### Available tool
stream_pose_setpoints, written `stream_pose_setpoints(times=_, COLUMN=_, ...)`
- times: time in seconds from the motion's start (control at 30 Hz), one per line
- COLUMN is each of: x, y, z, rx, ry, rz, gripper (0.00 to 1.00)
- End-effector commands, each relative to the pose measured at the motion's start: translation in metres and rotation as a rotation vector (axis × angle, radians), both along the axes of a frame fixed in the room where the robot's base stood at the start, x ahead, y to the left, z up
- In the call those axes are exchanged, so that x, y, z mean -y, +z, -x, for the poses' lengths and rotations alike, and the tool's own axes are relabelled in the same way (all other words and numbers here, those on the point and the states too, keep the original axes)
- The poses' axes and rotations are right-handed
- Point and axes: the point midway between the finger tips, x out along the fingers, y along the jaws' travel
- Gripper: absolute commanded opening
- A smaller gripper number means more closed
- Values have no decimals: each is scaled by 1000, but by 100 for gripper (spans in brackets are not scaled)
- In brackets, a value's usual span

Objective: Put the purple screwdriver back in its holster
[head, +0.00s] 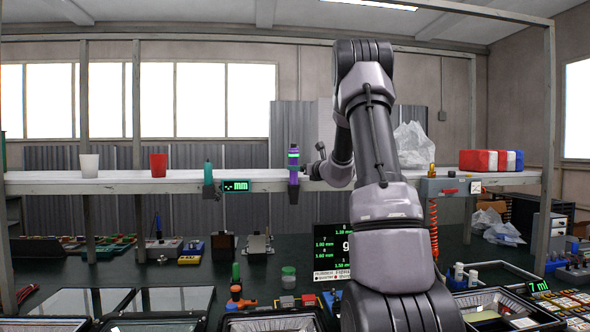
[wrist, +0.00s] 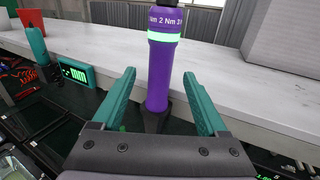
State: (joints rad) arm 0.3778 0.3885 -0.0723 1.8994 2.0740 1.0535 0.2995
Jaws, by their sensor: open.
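The purple screwdriver (head: 293,168) stands upright at the front edge of the white shelf in the head view. In the wrist view the purple screwdriver (wrist: 163,65) has a pale green lit band and printed torque marks. A dark tapered piece (wrist: 155,118) is at its lower end; I cannot tell whether it is the holster or the tool's nose. My gripper (wrist: 159,78) is open, with one teal finger on each side of the screwdriver's lower body and gaps visible. In the head view my arm partly hides the gripper (head: 318,168).
The white shelf (head: 120,176) runs behind the tool. A teal tool (head: 208,178) and a green "mm" display (head: 236,186) are at its edge to the left. A red cup (head: 158,165) and a white cup (head: 89,165) stand farther left. The dark bench (head: 140,272) below is cluttered.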

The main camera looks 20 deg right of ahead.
Motion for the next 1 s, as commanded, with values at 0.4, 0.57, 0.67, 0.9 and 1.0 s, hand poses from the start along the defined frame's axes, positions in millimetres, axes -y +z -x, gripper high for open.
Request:
stream_pose_setpoints(times=0.4, x=9, y=1, z=60, rx=2, ry=-2, rz=0, gripper=76)
stream_pose_setpoints(times=0.57, x=9, y=1, z=62, rx=1, ry=-1, rz=0, gripper=76)
stream_pose_setpoints(times=0.67, x=9, y=1, z=62, rx=1, ry=-1, rz=0, gripper=76)
stream_pose_setpoints(times=0.9, x=9, y=1, z=62, rx=1, ry=-1, rz=0, gripper=76)
stream_pose_setpoints(times=1.0, x=4, y=2, z=63, rx=0, ry=10, rz=10, gripper=76)
